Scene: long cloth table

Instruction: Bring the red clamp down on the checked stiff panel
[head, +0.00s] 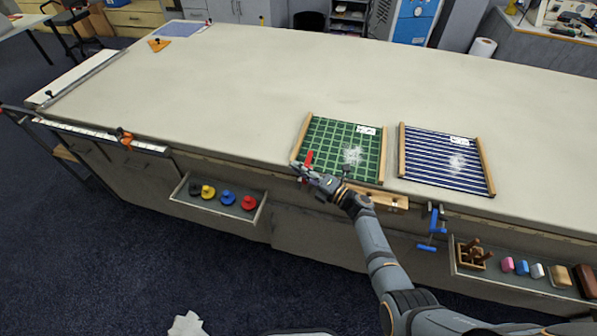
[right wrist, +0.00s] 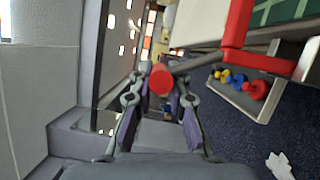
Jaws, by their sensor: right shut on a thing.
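The green checked panel (head: 370,150) lies on the table near its front edge, with wooden strips along its left and right sides. The red clamp (head: 308,158) is at its front left corner, its red arm upright in the head view. My right gripper (head: 304,172) is at the table edge there, shut on the clamp. In the right wrist view the fingers (right wrist: 160,95) flank a round red end (right wrist: 160,79), and the clamp's red frame (right wrist: 238,25) rises beside the table edge. Whether the clamp touches the panel cannot be told. My left gripper is not in view.
A blue striped panel (head: 440,158) lies to the right. A blue clamp (head: 432,230) hangs on the front edge and an orange clamp (head: 124,139) sits at the left. Open drawers (head: 222,205) (head: 520,282) jut out below. The table's middle is clear.

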